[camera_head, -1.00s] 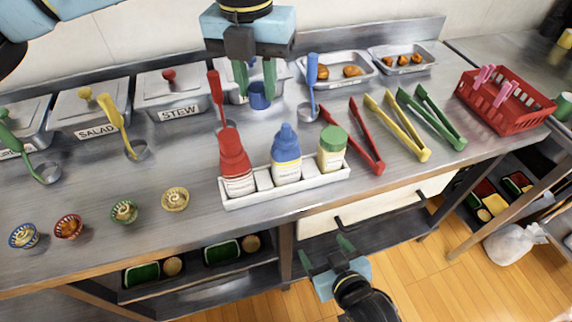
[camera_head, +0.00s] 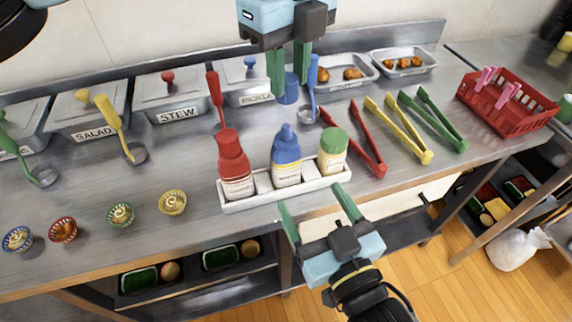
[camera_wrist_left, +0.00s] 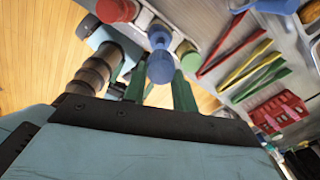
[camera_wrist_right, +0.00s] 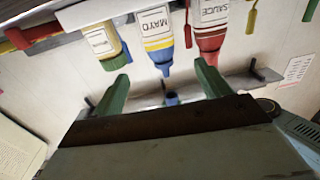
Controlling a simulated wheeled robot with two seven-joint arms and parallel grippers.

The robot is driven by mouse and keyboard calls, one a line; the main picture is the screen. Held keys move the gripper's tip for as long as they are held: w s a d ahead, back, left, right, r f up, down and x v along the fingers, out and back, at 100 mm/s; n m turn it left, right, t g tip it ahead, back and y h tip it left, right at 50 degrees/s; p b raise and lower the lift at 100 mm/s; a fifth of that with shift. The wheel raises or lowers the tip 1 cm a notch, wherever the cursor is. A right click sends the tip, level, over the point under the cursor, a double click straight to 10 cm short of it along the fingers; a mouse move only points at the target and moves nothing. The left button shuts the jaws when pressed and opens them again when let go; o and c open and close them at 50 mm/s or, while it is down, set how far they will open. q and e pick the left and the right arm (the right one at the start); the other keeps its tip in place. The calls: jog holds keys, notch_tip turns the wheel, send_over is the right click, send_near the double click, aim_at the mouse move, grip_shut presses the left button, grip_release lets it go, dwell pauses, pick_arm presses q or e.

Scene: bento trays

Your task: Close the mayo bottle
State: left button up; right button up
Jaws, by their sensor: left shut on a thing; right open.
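The mayo bottle (camera_head: 286,172), white with a blue top and nozzle, stands upright in the middle of a white holder. It also shows in the right wrist view (camera_wrist_right: 155,35), upside down, with its label readable. My left gripper (camera_head: 290,80) is shut on a blue cap (camera_head: 291,94), held behind the bottle. The cap also shows between the green fingers in the left wrist view (camera_wrist_left: 160,68). My right gripper (camera_head: 314,204) is open and empty, just in front of the holder. Its fingers (camera_wrist_right: 160,82) point toward the mayo bottle without touching it.
A red sauce bottle (camera_head: 234,165) and a green-capped bottle (camera_head: 332,152) flank the mayo in the white holder (camera_head: 270,201). Red tongs (camera_head: 362,148) lie to the right. A blue-handled ladle (camera_head: 312,80) is close to my left gripper. Small cups (camera_head: 173,202) sit front left.

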jog(key=x, duration=1.2)
jog(key=c, duration=1.5)
pick_arm(q)
send_over(288, 127)
jog(key=shift+f, duration=2.5)
